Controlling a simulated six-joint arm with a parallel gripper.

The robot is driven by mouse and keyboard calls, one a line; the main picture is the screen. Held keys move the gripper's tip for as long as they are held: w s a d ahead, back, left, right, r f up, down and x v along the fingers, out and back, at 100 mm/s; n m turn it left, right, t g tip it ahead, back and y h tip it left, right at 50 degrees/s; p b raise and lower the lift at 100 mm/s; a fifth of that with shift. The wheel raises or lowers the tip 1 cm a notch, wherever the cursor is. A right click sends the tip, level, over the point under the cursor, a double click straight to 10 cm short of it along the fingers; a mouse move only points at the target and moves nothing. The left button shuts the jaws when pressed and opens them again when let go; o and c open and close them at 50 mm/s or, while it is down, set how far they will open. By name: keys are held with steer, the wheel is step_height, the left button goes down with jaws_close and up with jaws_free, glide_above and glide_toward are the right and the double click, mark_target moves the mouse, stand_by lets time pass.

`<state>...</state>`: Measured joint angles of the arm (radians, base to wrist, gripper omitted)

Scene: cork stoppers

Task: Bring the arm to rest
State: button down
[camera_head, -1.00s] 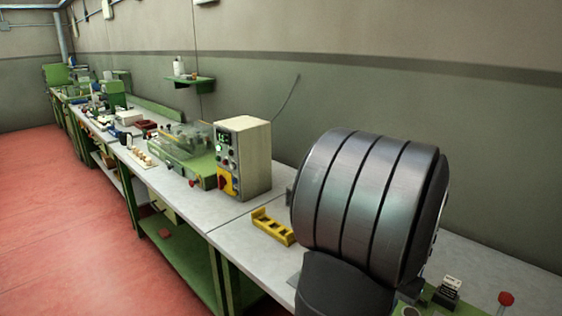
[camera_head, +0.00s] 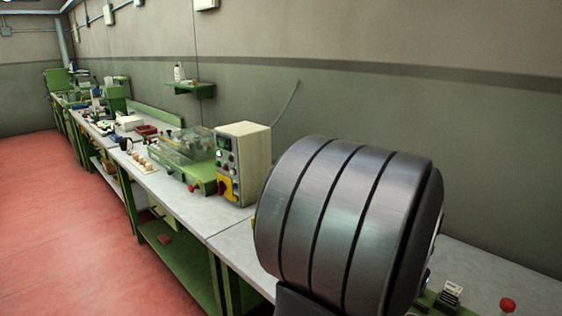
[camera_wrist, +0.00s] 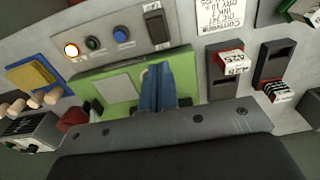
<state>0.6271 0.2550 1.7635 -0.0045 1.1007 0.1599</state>
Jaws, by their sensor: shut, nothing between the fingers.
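My gripper (camera_wrist: 157,88) shows in the wrist view as two blue fingers pressed together. It is shut and empty, over a green panel (camera_wrist: 112,88) with a pale grey plate on it; I cannot tell its height above the panel. In the head view my large grey arm joint fills the lower right, and the gripper does not show there. Several cork-coloured pegs (camera_wrist: 18,106) stand at the left edge of the wrist view.
A control box (camera_head: 243,160) and a green machine (camera_head: 185,158) stand on the long grey bench (camera_head: 190,205). A red knob (camera_head: 507,305) is at the lower right. In the wrist view, two dark card slots (camera_wrist: 272,65) lie to the right. Red floor is clear at left.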

step_height(320, 180, up, 8)
steer(key=s+a, duration=0.2)
steer(key=shift+s+a+t+h, duration=0.15)
steer(key=shift+a+t+h, duration=0.1)
steer(key=shift+t+h, duration=0.15)
steer(key=c, duration=1.3)
jaws_free()
steer(key=o, duration=0.4)
steer(key=shift+d+r+m, duration=0.15)
steer(key=shift+r+m, duration=0.05)
steer(key=shift+m, duration=0.1)
steer(key=shift+c, duration=0.2)
steer(key=o, duration=0.9)
steer(key=r+m, duration=0.1)
steer(key=d+r+m, duration=0.1)
steer(key=m, duration=0.1)
steer(key=d+r+m, duration=0.1)
steer(key=m, duration=0.1)
steer(key=shift+s+d+r, duration=0.2)
steer(key=shift+s+r, duration=0.15)
steer(key=shift+s, duration=0.05)
steer(key=shift+o, duration=0.2)
steer(key=s+d+r+m+g+y, duration=0.1)
steer(key=s+d+r+m, duration=0.25)
steer(key=r+m, duration=0.65)
step_height(320, 180, down, 12)
steer(key=m, duration=0.2)
steer(key=shift+d+r, duration=0.15)
steer(key=shift+r, duration=0.05)
steer(key=shift+w, duration=0.1)
